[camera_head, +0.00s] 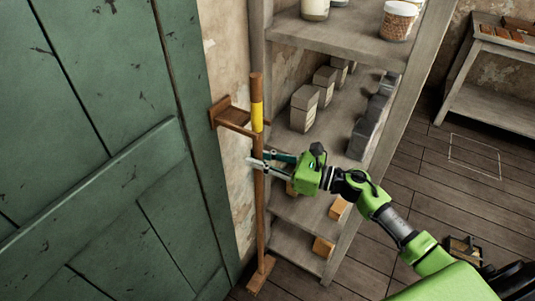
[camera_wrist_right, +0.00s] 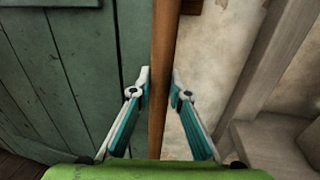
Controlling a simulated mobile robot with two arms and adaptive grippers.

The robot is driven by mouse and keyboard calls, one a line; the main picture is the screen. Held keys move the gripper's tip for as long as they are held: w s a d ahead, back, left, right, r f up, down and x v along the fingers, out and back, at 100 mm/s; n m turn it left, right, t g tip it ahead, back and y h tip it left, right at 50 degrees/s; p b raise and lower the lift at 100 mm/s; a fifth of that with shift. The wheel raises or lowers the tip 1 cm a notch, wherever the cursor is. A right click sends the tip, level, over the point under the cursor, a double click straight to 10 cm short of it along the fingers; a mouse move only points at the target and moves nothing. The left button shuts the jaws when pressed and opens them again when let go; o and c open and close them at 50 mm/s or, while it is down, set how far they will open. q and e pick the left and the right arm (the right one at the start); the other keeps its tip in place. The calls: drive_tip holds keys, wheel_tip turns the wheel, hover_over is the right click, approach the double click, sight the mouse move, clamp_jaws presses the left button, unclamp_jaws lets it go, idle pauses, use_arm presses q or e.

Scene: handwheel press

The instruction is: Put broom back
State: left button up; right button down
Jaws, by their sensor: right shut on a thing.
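The broom (camera_head: 260,215) stands upright by the wall, a brown wooden stick with a yellow band near its top and a wider foot at the floor. A brown wooden holder (camera_head: 228,112) is fixed to the wall at the height of the yellow band. The handle passes at the holder's outer end; I cannot tell if it sits within it. My right gripper (camera_head: 256,164) is shut on the handle below the holder. In the right wrist view the handle (camera_wrist_right: 164,80) runs upright between the two fingertips (camera_wrist_right: 160,78). My left gripper is not in view.
A green plank door (camera_head: 90,130) fills the left. A wooden shelf (camera_head: 340,35) with jars, grey boxes and blocks stands just right of the broom. A bench (camera_head: 490,105) is at the far right. The plank floor (camera_head: 440,180) between shelf and bench is mostly clear.

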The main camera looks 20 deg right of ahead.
drive_tip(key=f, duration=0.2)
drive_tip(key=w+f, duration=0.1)
drive_tip(key=f, duration=0.1)
drive_tip(key=shift+a+p, duration=0.25)
drive_tip(key=shift+p, duration=0.1)
drive_tip(key=c, duration=1.9)
unclamp_jaws()
drive_tip(key=shift+f, duration=0.2)
drive_tip(key=shift+s, duration=0.1)
